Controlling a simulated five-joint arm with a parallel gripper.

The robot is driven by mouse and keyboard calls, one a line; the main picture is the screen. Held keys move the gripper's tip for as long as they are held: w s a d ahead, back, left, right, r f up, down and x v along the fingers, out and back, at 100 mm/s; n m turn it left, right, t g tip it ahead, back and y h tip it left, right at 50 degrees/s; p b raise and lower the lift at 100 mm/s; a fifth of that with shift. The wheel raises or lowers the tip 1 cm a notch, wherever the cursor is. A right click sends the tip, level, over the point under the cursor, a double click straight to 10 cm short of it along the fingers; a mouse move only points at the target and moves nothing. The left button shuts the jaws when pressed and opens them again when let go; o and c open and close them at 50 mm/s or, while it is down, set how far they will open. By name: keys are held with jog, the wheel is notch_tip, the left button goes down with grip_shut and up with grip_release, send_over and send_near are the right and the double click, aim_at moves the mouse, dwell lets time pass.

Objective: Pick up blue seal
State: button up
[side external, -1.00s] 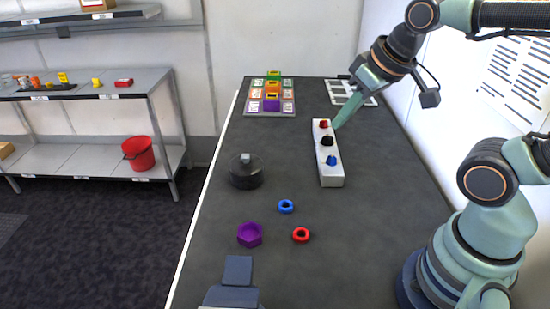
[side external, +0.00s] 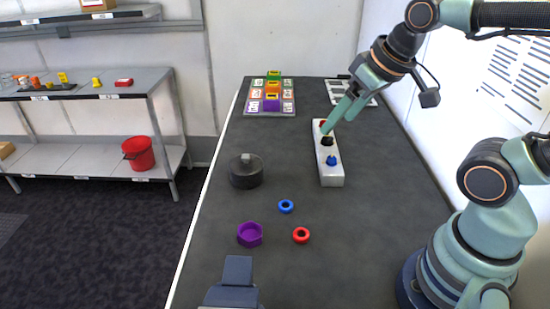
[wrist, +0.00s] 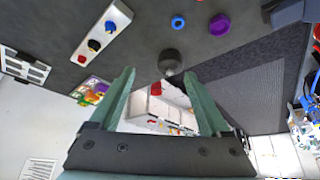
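The blue seal (side external: 286,201) is a small blue ring lying flat on the dark table, left of and nearer than the white block. It also shows in the wrist view, near the top centre (wrist: 172,21). My gripper (side external: 338,124) is over the far part of the white block, well away from the seal. Its two fingers are spread with nothing between them, as the wrist view also shows (wrist: 158,73).
A red ring (side external: 301,241) and a purple nut-like part (side external: 250,240) lie near the seal. A dark round canister (side external: 246,178) stands to its left. The white block (side external: 331,180) carries red, black and blue knobs. A coloured board (side external: 256,113) lies at the back. Table around the seal is clear.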

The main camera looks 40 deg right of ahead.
jog(key=n+g, duration=0.6)
jog(key=n, duration=0.5)
send_over(286, 205)
jog(key=f, duration=1.9)
jog(key=shift+w+f, duration=0.3)
jog(key=shift+w, duration=0.1)
jog(key=f, duration=0.4)
jog(key=shift+s, duration=0.4)
jog(key=shift+f, duration=0.65)
jog(key=shift+c, duration=0.3)
